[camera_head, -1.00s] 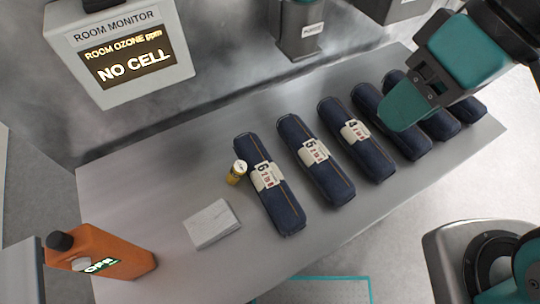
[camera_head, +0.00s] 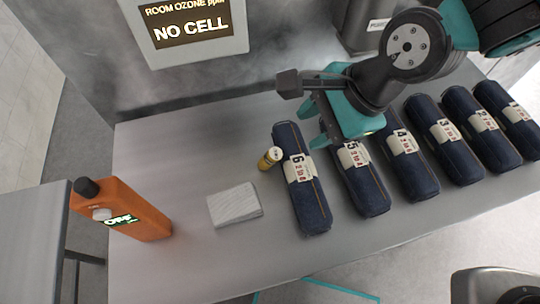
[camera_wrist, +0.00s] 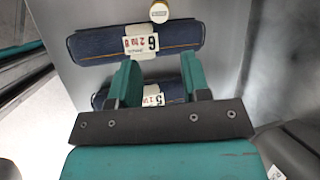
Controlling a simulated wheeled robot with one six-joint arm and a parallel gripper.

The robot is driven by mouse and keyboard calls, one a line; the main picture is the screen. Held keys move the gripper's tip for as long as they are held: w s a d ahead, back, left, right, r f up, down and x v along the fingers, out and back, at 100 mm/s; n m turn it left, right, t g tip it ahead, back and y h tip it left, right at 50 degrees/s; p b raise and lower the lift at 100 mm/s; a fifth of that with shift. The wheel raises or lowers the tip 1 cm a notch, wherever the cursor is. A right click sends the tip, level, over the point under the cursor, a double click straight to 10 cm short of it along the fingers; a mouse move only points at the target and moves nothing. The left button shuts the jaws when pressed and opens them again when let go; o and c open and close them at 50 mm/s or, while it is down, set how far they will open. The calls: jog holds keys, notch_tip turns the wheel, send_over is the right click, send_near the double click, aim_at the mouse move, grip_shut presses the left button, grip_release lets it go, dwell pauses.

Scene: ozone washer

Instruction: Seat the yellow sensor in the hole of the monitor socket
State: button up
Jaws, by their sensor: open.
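The yellow sensor (camera_head: 270,158) is a small cylinder with a pale top. It stands on the steel table just left of the roll marked 6, and its top shows at the upper edge of the wrist view (camera_wrist: 159,12). The room monitor (camera_head: 191,27) on the back wall reads NO CELL. Its lower part shows and its top is cut off; I cannot make out a socket hole. My gripper (camera_head: 312,122) is above the rolls marked 5 and 6, to the right of the sensor. In the wrist view its two teal fingers (camera_wrist: 158,80) are apart with nothing held between them.
Several dark blue rolls, one marked 6 (camera_head: 307,190), lie side by side across the table (camera_head: 185,275). A white folded cloth (camera_head: 234,204) and an orange bottle-shaped device (camera_head: 130,210) are to the left. Bare tabletop lies behind the cloth. A grey box (camera_head: 368,25) hangs on the wall.

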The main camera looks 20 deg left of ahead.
aim_at(276, 153)
jog(key=x, duration=0.7)
jog(key=shift+p, duration=0.4)
jog(key=shift+a+p+x, duration=0.15)
jog(key=shift+p+x, duration=0.3)
jog(key=shift+x, duration=0.95)
jog(key=shift+a+p+x, duration=0.15)
jog(key=shift+p+x, duration=0.25)
jog(key=shift+x, duration=1)
jog(key=shift+s+r, duration=0.15)
jog(key=c, duration=0.7)
jog(key=shift+c, duration=0.2)
jog(key=shift+r, duration=0.1)
